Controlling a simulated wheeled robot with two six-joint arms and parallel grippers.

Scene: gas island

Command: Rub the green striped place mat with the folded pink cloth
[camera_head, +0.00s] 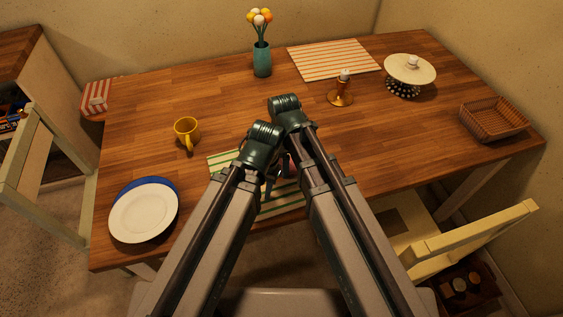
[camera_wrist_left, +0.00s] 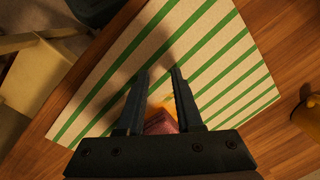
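The green striped place mat (camera_head: 230,160) lies at the table's near edge, partly hidden by my arms. It fills much of the left wrist view (camera_wrist_left: 215,65). A dark pink piece, apparently the folded cloth (camera_wrist_left: 161,123), shows between the fingers near the palm; its rest is hidden. A small pinkish patch (camera_head: 287,164) shows between my arms in the head view. My left gripper (camera_wrist_left: 162,72) is over the mat with fingers apart; I see nothing pinched at its tips. My right gripper's wrist (camera_head: 286,108) is close beside the left one; its fingers are hidden.
A yellow mug (camera_head: 187,131) and a white plate (camera_head: 144,212) on a blue one stand left of the mat. A vase (camera_head: 262,60), candle holder (camera_head: 341,94), cake stand (camera_head: 409,71) and basket (camera_head: 494,122) stand farther away. A chair (camera_head: 470,240) is at the right.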

